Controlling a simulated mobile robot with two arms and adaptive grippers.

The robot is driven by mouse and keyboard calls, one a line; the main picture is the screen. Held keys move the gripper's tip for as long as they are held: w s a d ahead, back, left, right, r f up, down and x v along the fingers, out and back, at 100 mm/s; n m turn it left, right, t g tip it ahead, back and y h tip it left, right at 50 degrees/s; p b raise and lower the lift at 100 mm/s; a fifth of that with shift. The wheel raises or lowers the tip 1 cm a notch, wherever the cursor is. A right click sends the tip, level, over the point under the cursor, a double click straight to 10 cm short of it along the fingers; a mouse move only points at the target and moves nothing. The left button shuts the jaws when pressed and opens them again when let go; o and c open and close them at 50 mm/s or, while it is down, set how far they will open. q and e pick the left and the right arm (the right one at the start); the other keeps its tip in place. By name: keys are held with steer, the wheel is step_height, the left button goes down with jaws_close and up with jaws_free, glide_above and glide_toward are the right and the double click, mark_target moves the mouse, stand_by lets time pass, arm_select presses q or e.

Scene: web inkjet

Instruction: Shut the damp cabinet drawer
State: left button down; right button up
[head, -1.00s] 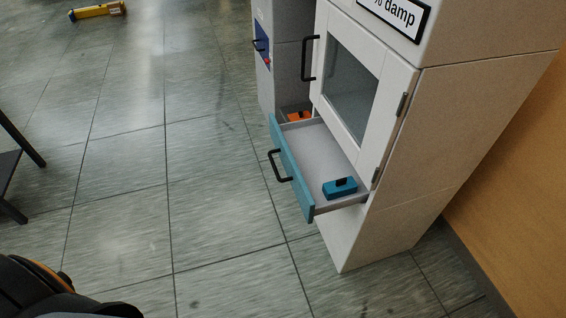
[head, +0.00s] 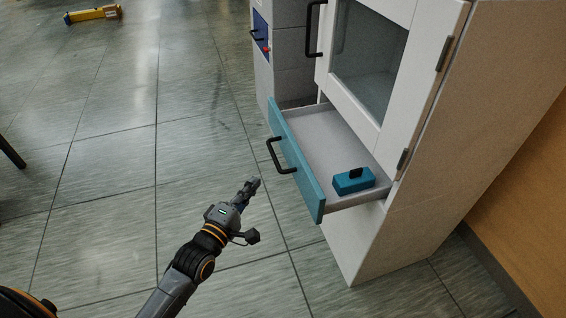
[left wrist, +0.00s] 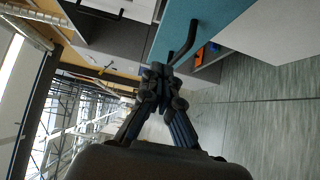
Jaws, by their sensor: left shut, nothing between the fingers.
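The damp cabinet (head: 425,45) is white with a glass door and stands right of centre in the head view. Its drawer, with a teal front (head: 297,160) and a black bar handle (head: 279,156), is pulled out. A teal block with a black top (head: 354,181) lies inside the drawer. My left gripper (head: 252,184) is shut and empty, in front of the drawer, a little left of and below the handle. In the left wrist view the gripper (left wrist: 163,72) is close to the handle (left wrist: 187,42) and the teal front (left wrist: 198,20); contact cannot be told. My right gripper is not in view.
A grey cabinet with a blue panel (head: 261,35) stands beside the damp cabinet. An orange thing (left wrist: 199,54) shows in the left wrist view. A yellow tool-like object (head: 93,14) lies on the floor at the far left. The tiled floor in front is clear.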

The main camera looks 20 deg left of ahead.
arm_select(q)
steer(key=b, duration=0.2)
glide_toward(293, 149)
steer(key=w+a, duration=0.2)
steer(key=w, duration=0.2)
steer(key=shift+w+d+f, duration=0.2)
steer(key=shift+w+d, duration=0.5)
steer(key=shift+d, duration=0.25)
steer(key=shift+w+d, duration=0.3)
steer(key=shift+d, duration=0.15)
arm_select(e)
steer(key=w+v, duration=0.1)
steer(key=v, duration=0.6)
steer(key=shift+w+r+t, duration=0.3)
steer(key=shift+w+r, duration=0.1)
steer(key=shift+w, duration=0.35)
